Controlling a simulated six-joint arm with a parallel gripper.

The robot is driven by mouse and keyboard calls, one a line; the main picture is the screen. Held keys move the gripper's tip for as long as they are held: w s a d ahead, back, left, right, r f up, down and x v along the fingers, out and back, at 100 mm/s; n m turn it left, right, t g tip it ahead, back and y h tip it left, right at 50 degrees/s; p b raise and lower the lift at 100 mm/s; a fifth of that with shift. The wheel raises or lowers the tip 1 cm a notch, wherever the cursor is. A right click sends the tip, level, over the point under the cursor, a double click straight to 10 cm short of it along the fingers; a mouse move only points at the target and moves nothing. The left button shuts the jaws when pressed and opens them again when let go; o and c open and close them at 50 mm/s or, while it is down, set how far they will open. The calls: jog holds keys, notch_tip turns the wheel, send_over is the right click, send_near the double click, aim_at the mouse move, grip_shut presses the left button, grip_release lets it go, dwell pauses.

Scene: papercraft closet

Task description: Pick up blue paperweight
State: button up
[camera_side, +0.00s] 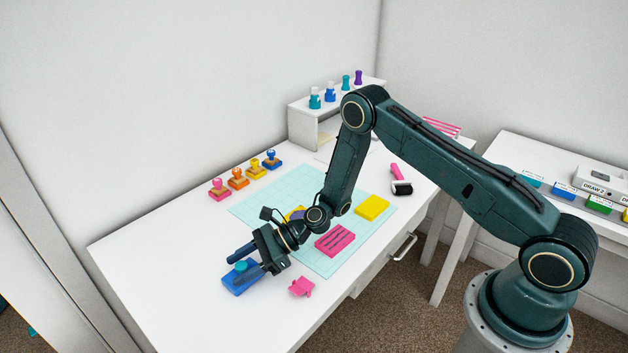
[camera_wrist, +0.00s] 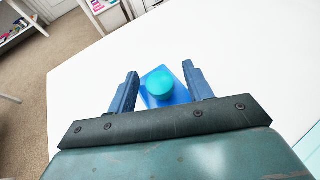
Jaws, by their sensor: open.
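The blue paperweight (camera_side: 238,283) is a flat blue block with a round teal knob on top. It rests on the white table toward its left front part in the side view. In the wrist view the paperweight (camera_wrist: 176,95) lies between the two blue fingers, with its teal knob facing the camera. My gripper (camera_side: 243,265) is open and sits low over the paperweight. In the wrist view the fingers of my gripper (camera_wrist: 160,92) stand apart, one on each side of the block. I cannot tell whether either finger touches it.
A small pink piece (camera_side: 302,286) lies close to the right of my gripper. A pale cutting mat (camera_side: 262,205) holds a pink block (camera_side: 335,240) and a yellow block (camera_side: 372,207). Several knobbed stamps (camera_side: 237,178) stand along the back. The table's left part is clear.

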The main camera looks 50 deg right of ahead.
aim_at(241, 265)
grip_shut()
dwell(0.3)
jog(key=shift+r, duration=0.1)
notch_tip(241, 265, up, 20)
dwell(1.0)
dwell(0.4)
